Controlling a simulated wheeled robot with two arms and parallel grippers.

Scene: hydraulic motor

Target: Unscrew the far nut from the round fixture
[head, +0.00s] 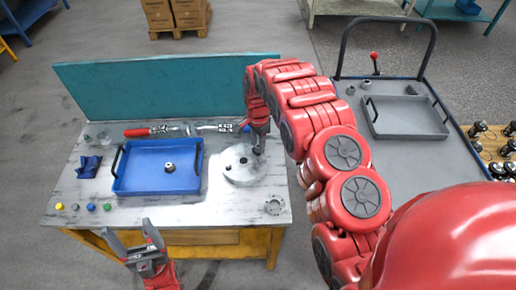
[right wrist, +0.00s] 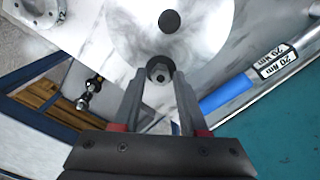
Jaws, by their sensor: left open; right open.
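The round fixture (head: 240,172) is a light grey metal disc on the workbench, right of the blue tray. In the right wrist view the fixture (right wrist: 200,40) fills the upper middle. A hex nut (right wrist: 159,70) sits on it, near its lower edge in that view. My right gripper (right wrist: 157,88) is open, with its fingertips on both sides of the nut; contact cannot be told. In the head view my right gripper (head: 258,146) covers the fixture's far right part. My left gripper (head: 138,243) is open and empty in front of the bench's near edge.
The blue tray (head: 130,184) holds one loose nut (head: 169,167). Torque wrenches (head: 150,131) lie behind it, before the teal panel (head: 160,95). A flange (head: 274,204) lies at the near right corner. A grey cart (head: 385,165) stands right.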

